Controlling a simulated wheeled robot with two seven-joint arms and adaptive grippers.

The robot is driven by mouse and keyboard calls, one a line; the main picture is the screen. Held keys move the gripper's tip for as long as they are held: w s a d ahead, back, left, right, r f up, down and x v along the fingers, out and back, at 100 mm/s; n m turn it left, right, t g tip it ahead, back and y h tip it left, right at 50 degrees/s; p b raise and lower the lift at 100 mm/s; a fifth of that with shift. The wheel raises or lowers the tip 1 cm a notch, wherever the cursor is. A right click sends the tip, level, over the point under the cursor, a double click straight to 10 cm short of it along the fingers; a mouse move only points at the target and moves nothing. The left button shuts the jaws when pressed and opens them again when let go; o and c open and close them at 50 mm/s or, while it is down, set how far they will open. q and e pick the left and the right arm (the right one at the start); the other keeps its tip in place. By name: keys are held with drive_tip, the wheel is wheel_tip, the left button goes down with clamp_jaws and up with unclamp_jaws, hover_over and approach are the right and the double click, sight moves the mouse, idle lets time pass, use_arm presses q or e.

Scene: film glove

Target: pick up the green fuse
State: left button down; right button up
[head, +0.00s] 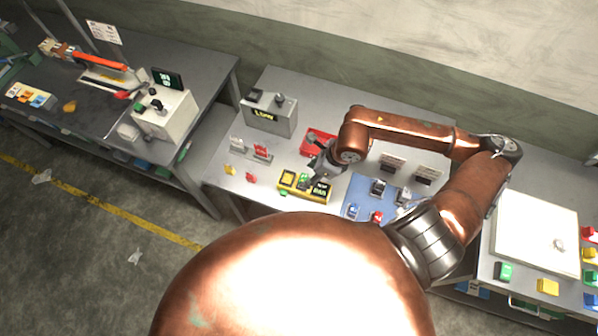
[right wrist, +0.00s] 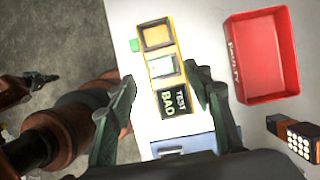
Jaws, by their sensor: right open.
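A yellow tester (head: 317,196) lies on the grey bench, its display reading TEST BAD in the right wrist view (right wrist: 171,113). A green fuse (head: 303,180) sits in its middle slot; in the right wrist view it looks pale green (right wrist: 162,67). A small green piece (head: 283,193) lies beside the tester, also seen in the right wrist view (right wrist: 136,45). My right gripper (head: 322,165) is open and empty above the tester, its fingers (right wrist: 164,80) on either side of it in the picture. A dark claw, probably my left gripper (right wrist: 45,81), shows small over the floor.
A red FAULTY tray (right wrist: 266,98) stands right of the tester in the right wrist view. A blue mat (head: 359,196) with several small parts lies under my arm. A grey box with a display (head: 270,117) stands behind. Red and yellow pieces lie at the bench's left.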

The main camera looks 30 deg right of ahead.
sight(304, 178)
drive_tip(key=shift+s+a+f+p, duration=0.2)
drive_tip(key=shift+a+f+p, duration=0.1)
drive_tip(key=shift+f, duration=0.35)
drive_tip(key=shift+w+a+f+p, duration=0.1)
drive_tip(key=shift+w+f+p, duration=0.3)
drive_tip(key=shift+w+f, duration=0.25)
drive_tip(key=shift+w+a+f, duration=0.1)
drive_tip(key=shift+w+f, duration=0.35)
drive_tip(key=shift+f, duration=0.35)
drive_tip(key=shift+a+f, duration=0.15)
drive_tip(key=shift+f, duration=0.5)
drive_tip(key=shift+s, duration=0.15)
drive_tip(key=shift+w+f, duration=0.1)
drive_tip(key=shift+w, duration=0.15)
drive_tip(key=shift+c, duration=0.9)
drive_tip(key=shift+s, duration=0.15)
drive_tip(key=c, duration=0.9)
use_arm(q)
wheel_tip(304, 178, up, 2)
drive_tip(key=shift+s, duration=0.15)
use_arm(e)
drive_tip(key=shift+c, duration=0.8)
